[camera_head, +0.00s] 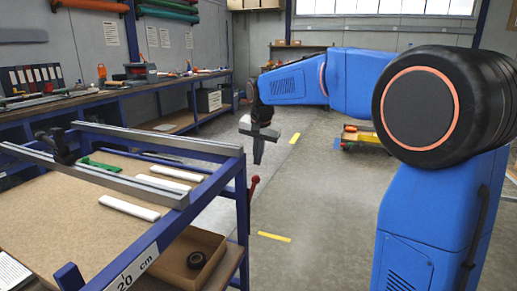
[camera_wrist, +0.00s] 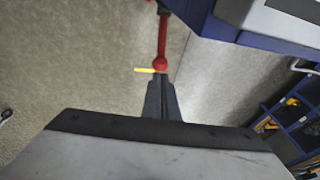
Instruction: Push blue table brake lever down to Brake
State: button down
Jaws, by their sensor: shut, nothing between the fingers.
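The blue table (camera_head: 168,218) stands at the left in the head view, and its blue frame shows at the upper right of the wrist view (camera_wrist: 232,35). A red brake lever (camera_head: 251,191) with a ball knob is at the table's right side, its knob end pointing up. In the wrist view the lever (camera_wrist: 162,38) runs from the top edge to its ball knob, just beyond my fingertips. My gripper (camera_head: 258,162) points down with its fingers shut and empty, a little above the knob. My fingertips show in the wrist view (camera_wrist: 161,80); whether they touch the knob cannot be told.
On the table are metal rails (camera_head: 112,182), white bars (camera_head: 128,207) and a green tool (camera_head: 103,166). A cardboard box (camera_head: 178,258) sits on its lower shelf. Yellow marks (camera_head: 274,237) lie on the clear floor to the right. A low cart (camera_head: 361,137) stands farther back.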

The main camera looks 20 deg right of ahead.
aim_at(258, 176)
jog(key=shift+x, duration=3.1)
jog(key=shift+w+d+f+g+y, duration=0.3)
jog(key=shift+w+d+f+g, duration=0.15)
jog(key=shift+w+f+g, duration=0.05)
jog(key=w+d+f+g+y, duration=0.2)
jog(key=f+g+y, duration=0.3)
jog(key=f, duration=1)
jog(key=shift+w+d+f+m+g, duration=0.2)
jog(key=shift+w+f+m+g, duration=0.35)
jog(key=shift+g, duration=0.55)
